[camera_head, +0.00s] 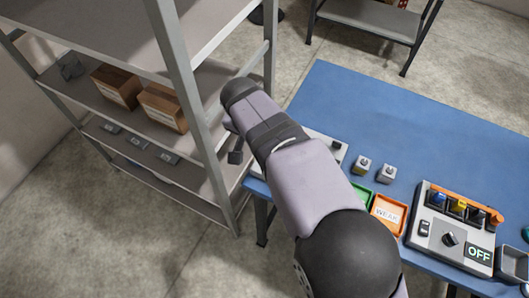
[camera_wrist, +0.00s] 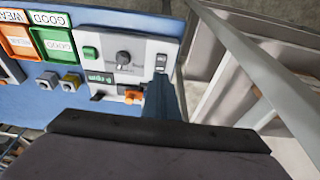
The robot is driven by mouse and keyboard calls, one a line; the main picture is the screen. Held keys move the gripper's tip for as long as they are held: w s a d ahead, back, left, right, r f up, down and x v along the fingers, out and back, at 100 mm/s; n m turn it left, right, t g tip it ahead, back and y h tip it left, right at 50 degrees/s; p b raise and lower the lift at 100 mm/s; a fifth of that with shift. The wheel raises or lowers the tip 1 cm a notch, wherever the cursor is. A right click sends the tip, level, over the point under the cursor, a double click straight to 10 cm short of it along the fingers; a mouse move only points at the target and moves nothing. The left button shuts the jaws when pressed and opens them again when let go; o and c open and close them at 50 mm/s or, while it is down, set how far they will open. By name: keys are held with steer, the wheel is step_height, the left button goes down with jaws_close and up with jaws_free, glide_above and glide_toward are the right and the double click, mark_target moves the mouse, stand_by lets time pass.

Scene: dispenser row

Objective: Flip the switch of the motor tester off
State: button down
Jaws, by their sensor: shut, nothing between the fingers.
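A light grey panel device, which looks like the motor tester (camera_wrist: 140,48), lies on the blue table in the wrist view. It has a dark knob, a small green-lit display too blurred to read, and an orange-and-dark part at its near edge. Its rocker switch (camera_wrist: 161,61) is near the right edge; I cannot tell which way it is tipped. My gripper (camera_wrist: 162,78) is shut and empty, its tips just below the switch in the picture; contact is unclear.
Two small motor-like blocks (camera_head: 375,169), a green tray (camera_head: 361,193) and an orange WEAK tray (camera_head: 388,213) are on the table. Another device (camera_head: 462,240) with an OFF display stands at right. A metal shelf rack (camera_head: 180,80) with boxes is close left of my arm.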

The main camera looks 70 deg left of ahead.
steer(key=shift+b+v, duration=0.5)
steer(key=shift+v, duration=1.85)
steer(key=shift+f+b, duration=0.15)
steer(key=shift+b, duration=0.15)
steer(key=b, duration=0.1)
steer(key=w+b, duration=0.1)
steer(key=shift+a+r+y+b, duration=0.25)
steer(key=shift+r+y+b, duration=0.05)
